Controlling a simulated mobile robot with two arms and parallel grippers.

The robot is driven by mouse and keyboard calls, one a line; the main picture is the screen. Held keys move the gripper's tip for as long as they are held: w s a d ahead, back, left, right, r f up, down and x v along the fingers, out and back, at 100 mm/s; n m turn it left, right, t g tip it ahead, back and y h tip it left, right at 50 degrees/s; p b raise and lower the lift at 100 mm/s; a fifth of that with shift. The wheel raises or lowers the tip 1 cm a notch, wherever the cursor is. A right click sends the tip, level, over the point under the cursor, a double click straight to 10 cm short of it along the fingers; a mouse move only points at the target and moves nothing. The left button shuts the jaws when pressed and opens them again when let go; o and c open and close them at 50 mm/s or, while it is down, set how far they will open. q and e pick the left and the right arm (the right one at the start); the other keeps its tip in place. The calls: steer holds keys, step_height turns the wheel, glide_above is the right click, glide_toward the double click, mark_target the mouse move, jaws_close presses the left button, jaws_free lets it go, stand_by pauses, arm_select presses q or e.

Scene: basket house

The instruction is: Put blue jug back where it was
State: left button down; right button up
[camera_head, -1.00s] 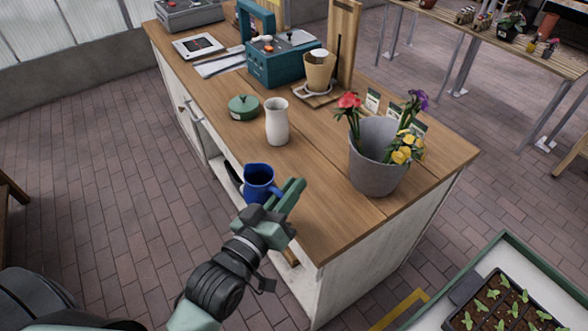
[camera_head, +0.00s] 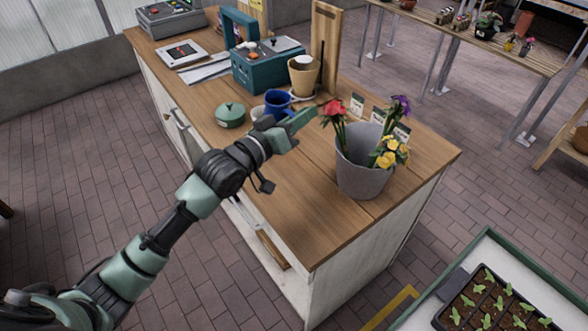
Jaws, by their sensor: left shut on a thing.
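The blue jug (camera_head: 279,101) is over the wooden counter (camera_head: 300,210), in front of the teal toolbox and close to the tan pot. My left gripper (camera_head: 291,122) is shut on it from the near side and hides its lower part. I cannot tell whether the jug touches the counter. A sliver of the white pitcher (camera_head: 257,112) shows just left of the jug; the gripper hides the rest. My right gripper is not in view.
The green lidded pot (camera_head: 230,115) stands left of the gripper. The tan pot (camera_head: 303,78) and teal toolbox (camera_head: 262,68) stand behind. The grey flower bucket (camera_head: 362,165) is to the right. The counter's near end is clear.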

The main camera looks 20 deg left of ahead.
arm_select(q)
step_height(320, 180, down, 17)
steer(key=shift+r+p, duration=0.15)
steer(key=shift+p, duration=0.55)
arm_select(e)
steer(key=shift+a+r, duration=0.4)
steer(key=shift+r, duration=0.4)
arm_select(q)
steer(key=c, duration=1.5)
jaws_free()
steer(key=shift+f, duration=0.2)
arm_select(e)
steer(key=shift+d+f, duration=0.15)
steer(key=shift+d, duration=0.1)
arm_select(q)
steer(key=shift+r, duration=0.1)
